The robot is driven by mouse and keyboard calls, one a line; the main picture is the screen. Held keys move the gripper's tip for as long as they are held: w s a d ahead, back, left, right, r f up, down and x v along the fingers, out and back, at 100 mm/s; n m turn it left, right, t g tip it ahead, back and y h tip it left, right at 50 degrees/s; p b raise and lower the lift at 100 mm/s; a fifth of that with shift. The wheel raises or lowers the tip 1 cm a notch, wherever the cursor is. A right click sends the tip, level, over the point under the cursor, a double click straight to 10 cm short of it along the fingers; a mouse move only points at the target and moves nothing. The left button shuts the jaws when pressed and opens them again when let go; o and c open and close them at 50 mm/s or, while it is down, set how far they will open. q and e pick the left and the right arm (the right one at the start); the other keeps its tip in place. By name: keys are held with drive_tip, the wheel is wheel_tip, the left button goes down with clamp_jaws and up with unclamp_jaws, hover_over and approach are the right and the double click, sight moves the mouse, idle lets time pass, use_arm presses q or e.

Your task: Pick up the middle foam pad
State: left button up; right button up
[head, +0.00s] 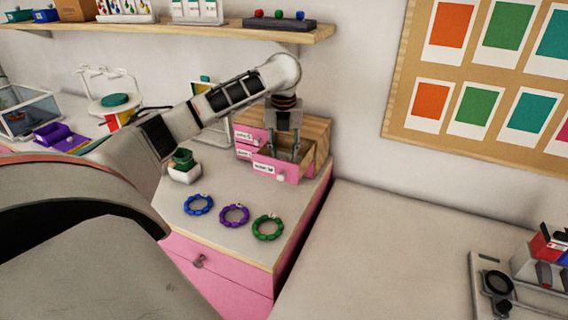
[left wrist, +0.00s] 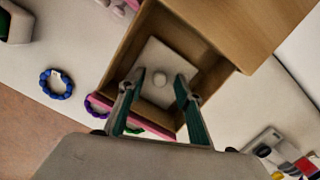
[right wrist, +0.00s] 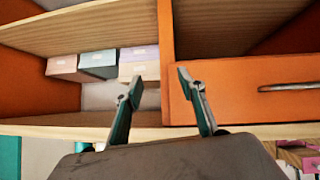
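A white square pad with a small round knob, apparently a foam pad (left wrist: 155,55), lies in the open wooden drawer (head: 276,171) of a small pink-fronted chest. Only one pad shows, so I cannot tell whether it is the middle one. The drawer wall shows in the left wrist view (left wrist: 128,48). My left gripper (head: 287,154) points down into the drawer. My right gripper (right wrist: 160,84) is open and empty before an orange shelf unit.
Blue (head: 198,205), purple (head: 234,215) and green (head: 267,227) bead rings lie in front of the chest. Small boxes (right wrist: 98,64) sit on the orange shelf. The white table on the right is largely clear.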

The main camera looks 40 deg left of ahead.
use_arm(q)
drive_tip(key=c, duration=0.7)
drive_tip(key=shift+o, duration=0.2)
drive_tip(key=shift+r, duration=0.1)
